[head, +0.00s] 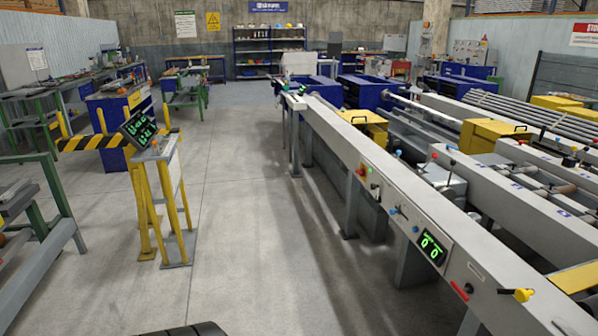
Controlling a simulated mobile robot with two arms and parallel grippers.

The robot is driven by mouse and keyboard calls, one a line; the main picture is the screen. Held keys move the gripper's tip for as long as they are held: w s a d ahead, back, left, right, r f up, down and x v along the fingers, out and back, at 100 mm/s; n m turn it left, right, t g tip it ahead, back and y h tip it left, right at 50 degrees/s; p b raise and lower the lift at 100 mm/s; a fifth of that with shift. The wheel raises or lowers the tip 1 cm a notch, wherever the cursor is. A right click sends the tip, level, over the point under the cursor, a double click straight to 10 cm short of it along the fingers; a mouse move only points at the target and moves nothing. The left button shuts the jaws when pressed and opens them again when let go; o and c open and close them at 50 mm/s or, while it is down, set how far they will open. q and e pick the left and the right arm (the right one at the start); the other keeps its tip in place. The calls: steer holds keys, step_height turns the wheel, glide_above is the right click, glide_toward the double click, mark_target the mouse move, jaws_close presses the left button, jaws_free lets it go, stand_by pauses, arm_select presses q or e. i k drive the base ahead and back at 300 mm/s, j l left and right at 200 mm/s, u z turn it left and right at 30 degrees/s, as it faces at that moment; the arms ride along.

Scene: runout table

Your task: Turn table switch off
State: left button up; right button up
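The long grey runout table (330,130) runs from the near right into the distance. On its side facing the aisle is a small yellow control plate (368,171) with a red knob and a green spot. Closer along the same side are a blue knob (392,210), a lit green display (432,248), a red lever (460,290) and a yellow-and-black knob (518,294). I cannot tell which of these is the table switch or what position it is in. Neither of my grippers is in view.
A yellow-legged control stand (160,200) with a tilted green-lit screen (139,127) stands left of the aisle. A striped barrier (90,143) is behind it. Workbenches line the left. The concrete floor (240,200) between stand and table is clear.

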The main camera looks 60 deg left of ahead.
mark_target(360, 173)
steer(key=u, duration=1.55)
steer(key=i+j+z, duration=0.1)
steer(key=i, duration=0.25)
steer(key=j, duration=0.1)
